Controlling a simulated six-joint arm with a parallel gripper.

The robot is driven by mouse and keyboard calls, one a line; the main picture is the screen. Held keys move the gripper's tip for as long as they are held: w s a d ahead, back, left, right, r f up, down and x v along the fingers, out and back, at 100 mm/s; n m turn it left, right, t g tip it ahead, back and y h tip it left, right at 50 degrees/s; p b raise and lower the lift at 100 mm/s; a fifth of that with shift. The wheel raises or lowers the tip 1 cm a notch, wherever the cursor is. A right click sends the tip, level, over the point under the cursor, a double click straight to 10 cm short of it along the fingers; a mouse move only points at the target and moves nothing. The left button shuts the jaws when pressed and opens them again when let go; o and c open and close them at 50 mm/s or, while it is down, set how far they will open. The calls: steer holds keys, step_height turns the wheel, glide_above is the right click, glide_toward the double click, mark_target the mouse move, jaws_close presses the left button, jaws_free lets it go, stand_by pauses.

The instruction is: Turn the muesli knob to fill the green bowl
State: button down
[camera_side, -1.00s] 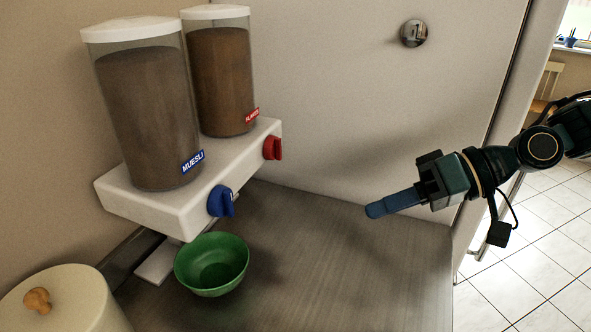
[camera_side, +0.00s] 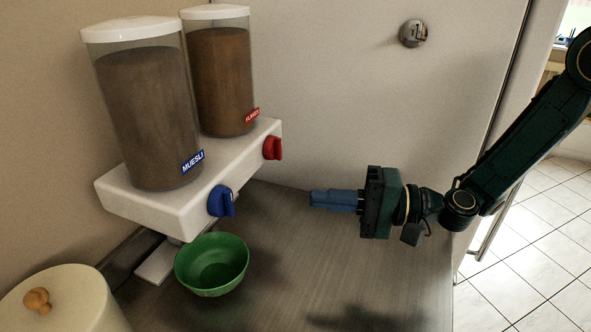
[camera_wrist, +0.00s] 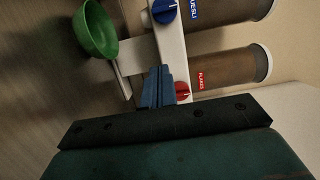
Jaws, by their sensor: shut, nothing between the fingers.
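The muesli dispenser (camera_side: 150,115) is a clear cylinder with a white lid and a blue MUESLI label. Its blue knob (camera_side: 221,202) is on the front of the white base, and it also shows in the wrist view (camera_wrist: 164,11). The green bowl (camera_side: 212,264) stands on the counter below the blue knob and looks empty; it is at the top left of the wrist view (camera_wrist: 97,29). My gripper (camera_side: 312,199) has blue fingers, is shut and empty, and hangs above the counter to the right of the blue knob, apart from it. It also shows in the wrist view (camera_wrist: 160,72).
A second dispenser (camera_side: 222,80) labelled FLAKES stands behind, with a red knob (camera_side: 272,148). A cream canister (camera_side: 75,300) with a wooden lid knob is at the lower left. The counter (camera_side: 300,265) is clear to the right of the bowl.

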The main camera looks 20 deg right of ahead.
mark_target(224, 203)
steer(key=shift+a, duration=0.1)
steer(key=x, duration=1)
steer(key=shift+r, duration=0.1)
steer(key=shift+s+a, duration=1.3)
steer(key=shift+s, duration=0.1)
steer(key=shift+s+a+f+m+y, duration=0.15)
steer(key=shift+f+m+y, duration=0.05)
steer(key=shift+m, duration=0.55)
steer(key=shift+s+a+f+m+y, duration=0.1)
steer(key=shift+f+m+y, duration=0.1)
steer(key=shift+m, duration=0.55)
steer(key=shift+s+a+f, duration=0.2)
steer(key=shift+s+a, duration=0.5)
steer(key=shift+s+a+m+t, duration=0.35)
steer(key=shift+m+t, duration=0.05)
steer(key=shift+m, duration=0.4)
